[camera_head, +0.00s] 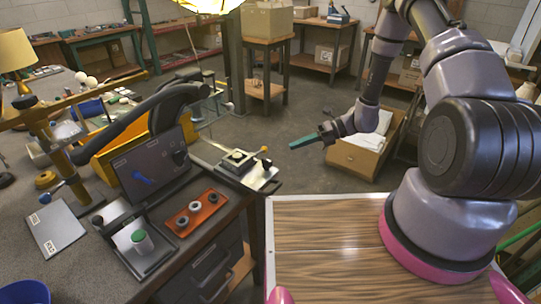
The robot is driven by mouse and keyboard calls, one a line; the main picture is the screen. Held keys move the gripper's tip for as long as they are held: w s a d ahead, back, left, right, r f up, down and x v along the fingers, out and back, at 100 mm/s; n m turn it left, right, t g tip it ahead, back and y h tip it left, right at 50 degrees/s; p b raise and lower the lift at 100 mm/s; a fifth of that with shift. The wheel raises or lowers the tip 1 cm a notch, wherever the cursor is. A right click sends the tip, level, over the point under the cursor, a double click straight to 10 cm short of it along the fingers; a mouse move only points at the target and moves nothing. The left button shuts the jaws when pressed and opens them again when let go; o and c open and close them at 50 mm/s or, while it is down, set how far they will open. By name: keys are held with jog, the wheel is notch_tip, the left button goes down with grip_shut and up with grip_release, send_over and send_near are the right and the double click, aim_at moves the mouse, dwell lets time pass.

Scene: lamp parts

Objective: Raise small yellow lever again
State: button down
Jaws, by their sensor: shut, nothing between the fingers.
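A small yellow lever (266,161) stands on a light plate (259,178) at the right corner of the workbench. A small orange-yellow tip shows just above it; its exact angle is too small to tell. A dark square part with a light knob sits beside it on the left. My gripper (293,146) has teal fingers, shut and empty. It points left, to the right of the lever and apart from it in the picture, over the open floor.
An orange tray (198,212) with round parts lies on the bench (115,280). A fixture with a green-topped cylinder (141,241) stands in front of it. A grey box panel (150,168) and yellow arm stand left.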

aim_at(259, 152)
dwell(0.3)
jog(key=x, duration=1)
